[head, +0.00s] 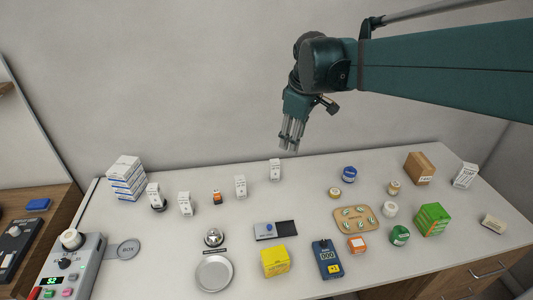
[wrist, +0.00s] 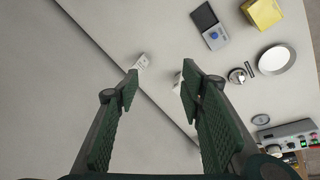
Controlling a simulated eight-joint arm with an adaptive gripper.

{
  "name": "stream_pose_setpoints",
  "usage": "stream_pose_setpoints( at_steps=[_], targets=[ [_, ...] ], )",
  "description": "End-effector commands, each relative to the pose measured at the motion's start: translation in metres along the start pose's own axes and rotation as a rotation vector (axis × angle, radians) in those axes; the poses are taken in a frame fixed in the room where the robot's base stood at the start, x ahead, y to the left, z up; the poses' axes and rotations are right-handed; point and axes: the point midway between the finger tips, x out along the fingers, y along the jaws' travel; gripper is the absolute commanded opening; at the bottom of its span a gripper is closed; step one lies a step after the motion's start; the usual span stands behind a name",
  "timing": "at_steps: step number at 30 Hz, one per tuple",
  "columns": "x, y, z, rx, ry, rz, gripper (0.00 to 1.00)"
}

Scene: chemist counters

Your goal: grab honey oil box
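I cannot tell for sure which box is the honey oil box, as the labels are too small to read. Candidates include a yellow box (head: 274,261) at the counter's front, a brown box (head: 419,168) at the back right, and small white boxes such as one at the back (head: 275,170). In the wrist view a white box (wrist: 142,62) shows beyond the left fingertip, and another is partly hidden by the right finger. The yellow box (wrist: 262,13) is at the top right there. My gripper (head: 291,146) hangs above the counter's back edge; its fingers (wrist: 160,88) are apart and empty.
The white counter (head: 120,281) holds a bell (head: 214,237), a round dish (head: 213,274), a small scale (head: 275,230), a blister tray (head: 356,219), a blue meter (head: 327,259), jars and a green box stack (head: 432,219). A wall (head: 180,90) rises behind. The counter's back middle is fairly clear.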

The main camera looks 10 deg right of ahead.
Motion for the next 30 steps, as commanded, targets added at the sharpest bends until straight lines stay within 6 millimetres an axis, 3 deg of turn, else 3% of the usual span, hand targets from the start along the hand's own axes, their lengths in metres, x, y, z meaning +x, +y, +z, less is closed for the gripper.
stream_pose_setpoints(
  at_steps=[17, 30],
  targets=[
    [0.043, 0.06, -0.06, -0.298, -0.062, -0.1, 0.39],
    [0.093, 0.098, -0.099, -0.525, -0.091, -0.188, 0.39]
  ],
)
